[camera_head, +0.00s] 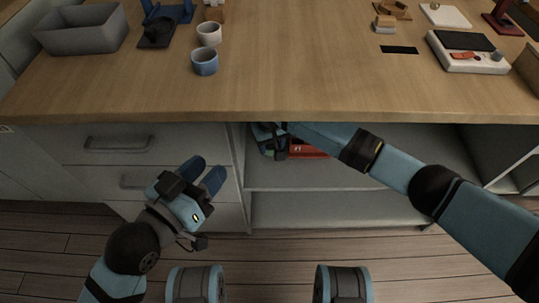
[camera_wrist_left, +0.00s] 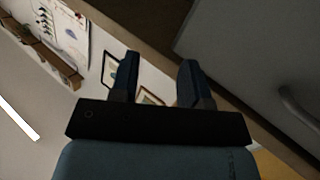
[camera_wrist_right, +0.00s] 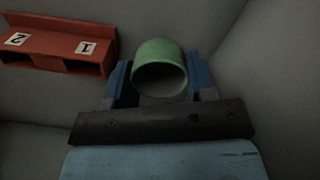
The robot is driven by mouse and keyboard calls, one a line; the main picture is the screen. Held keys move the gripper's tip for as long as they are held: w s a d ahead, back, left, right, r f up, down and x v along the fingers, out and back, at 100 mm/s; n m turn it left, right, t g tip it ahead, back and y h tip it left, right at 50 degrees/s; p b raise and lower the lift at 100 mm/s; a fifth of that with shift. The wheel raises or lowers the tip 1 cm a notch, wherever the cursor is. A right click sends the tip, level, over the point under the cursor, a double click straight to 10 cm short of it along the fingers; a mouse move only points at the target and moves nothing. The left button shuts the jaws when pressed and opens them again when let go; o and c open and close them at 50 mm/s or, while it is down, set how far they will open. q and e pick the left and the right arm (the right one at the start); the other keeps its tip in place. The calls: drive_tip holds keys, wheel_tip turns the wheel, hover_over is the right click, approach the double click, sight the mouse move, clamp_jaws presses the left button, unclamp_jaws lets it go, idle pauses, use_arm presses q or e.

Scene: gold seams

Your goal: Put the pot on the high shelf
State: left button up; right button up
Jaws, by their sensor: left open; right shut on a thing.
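The green pot (camera_wrist_right: 158,62), a short hollow cylinder, shows in the right wrist view with its open end facing the camera. My right gripper (camera_wrist_right: 161,82) is shut on it, one blue finger on each side. In the head view my right arm reaches into the open compartment under the counter, above the upper shelf (camera_head: 345,178). The pot is hidden there, and I cannot tell whether it touches the shelf. My left gripper (camera_head: 203,174) is open and empty in front of the drawers; its spread fingers show in the left wrist view (camera_wrist_left: 158,78).
A red rack (camera_wrist_right: 60,45) labelled 1 and 2 stands in the compartment and partly shows in the head view (camera_head: 308,149). A lower shelf (camera_head: 335,208) lies below. The counter (camera_head: 300,60) overhangs; it carries cups (camera_head: 205,62), a grey bin (camera_head: 85,30) and a device (camera_head: 468,55).

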sight(269, 158)
drive_tip(key=shift+f+b, duration=0.3)
drive_tip(key=shift+f, duration=0.3)
wheel_tip(269, 158, down, 3)
drive_tip(key=shift+r+b, duration=0.1)
drive_tip(key=shift+b, duration=0.85)
drive_tip(key=shift+w+a+f+b, duration=0.15)
drive_tip(key=shift+f+b, duration=0.1)
drive_tip(key=shift+b, duration=0.15)
use_arm(q)
drive_tip(key=shift+w+a+f+m+t, duration=0.35)
drive_tip(key=shift+w+m, duration=0.3)
drive_tip(key=shift+m, duration=0.25)
use_arm(e)
drive_tip(key=shift+r, duration=0.15)
drive_tip(key=o, duration=0.9)
drive_tip(key=shift+o, duration=0.2)
use_arm(q)
drive_tip(key=shift+f, duration=0.1)
